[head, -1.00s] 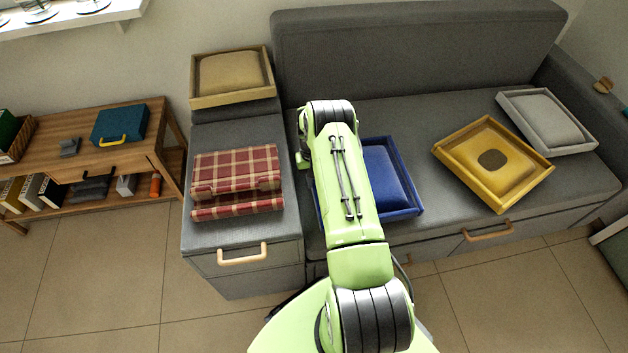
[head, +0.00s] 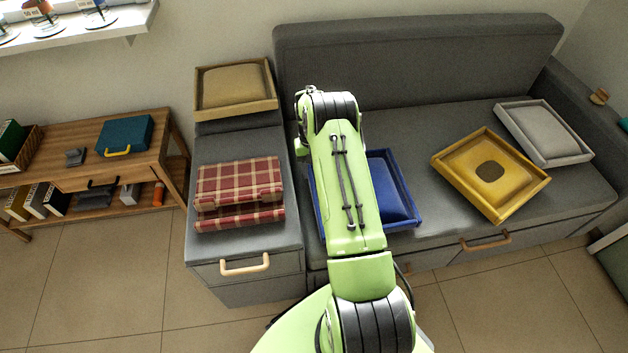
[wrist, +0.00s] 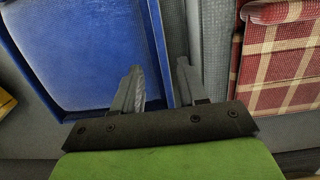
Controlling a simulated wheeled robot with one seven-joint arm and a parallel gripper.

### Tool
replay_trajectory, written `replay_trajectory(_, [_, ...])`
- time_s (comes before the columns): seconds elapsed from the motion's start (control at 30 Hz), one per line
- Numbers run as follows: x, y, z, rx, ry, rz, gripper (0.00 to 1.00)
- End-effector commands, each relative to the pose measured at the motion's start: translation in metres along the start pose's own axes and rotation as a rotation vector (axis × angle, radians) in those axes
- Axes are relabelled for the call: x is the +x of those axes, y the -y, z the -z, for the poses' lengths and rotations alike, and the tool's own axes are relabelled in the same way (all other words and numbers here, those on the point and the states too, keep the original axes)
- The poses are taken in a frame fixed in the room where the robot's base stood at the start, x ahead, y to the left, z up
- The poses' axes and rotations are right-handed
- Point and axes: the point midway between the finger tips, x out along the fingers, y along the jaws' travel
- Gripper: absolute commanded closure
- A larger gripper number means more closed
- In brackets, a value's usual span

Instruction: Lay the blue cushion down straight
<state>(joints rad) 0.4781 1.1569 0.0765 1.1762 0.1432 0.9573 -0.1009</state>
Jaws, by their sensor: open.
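The blue cushion (head: 396,193) lies inside a blue square tray (head: 414,222) on the grey sofa seat. My arm crosses in front and hides its left part in the head view. In the wrist view the cushion (wrist: 85,50) fills the upper left, with the tray's rim (wrist: 153,35) along its right side. My gripper (wrist: 160,70) is open and empty in the wrist view. The rim runs between its two fingers in the picture; I cannot tell whether they touch it. The gripper itself is hidden in the head view.
A yellow tray with a cushion (head: 490,172) and a grey one (head: 541,132) lie to the right on the sofa (head: 440,115). A red plaid folded cloth (head: 240,183) lies on the grey side unit (head: 225,246). A tan tray (head: 235,88) is behind it.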

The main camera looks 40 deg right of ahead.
Motion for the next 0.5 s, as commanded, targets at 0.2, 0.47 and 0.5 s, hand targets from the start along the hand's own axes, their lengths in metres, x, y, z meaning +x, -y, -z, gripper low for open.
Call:
replay_trajectory(0.2, [-0.031, 0.003, -0.001, -0.007, -0.01, -0.001, 0.58])
replay_trajectory(0.47, [-0.171, 0.051, -0.054, -0.124, -0.165, -0.021, 0.58])
replay_trajectory(0.5, [-0.194, 0.059, -0.071, -0.146, -0.196, -0.022, 0.58])
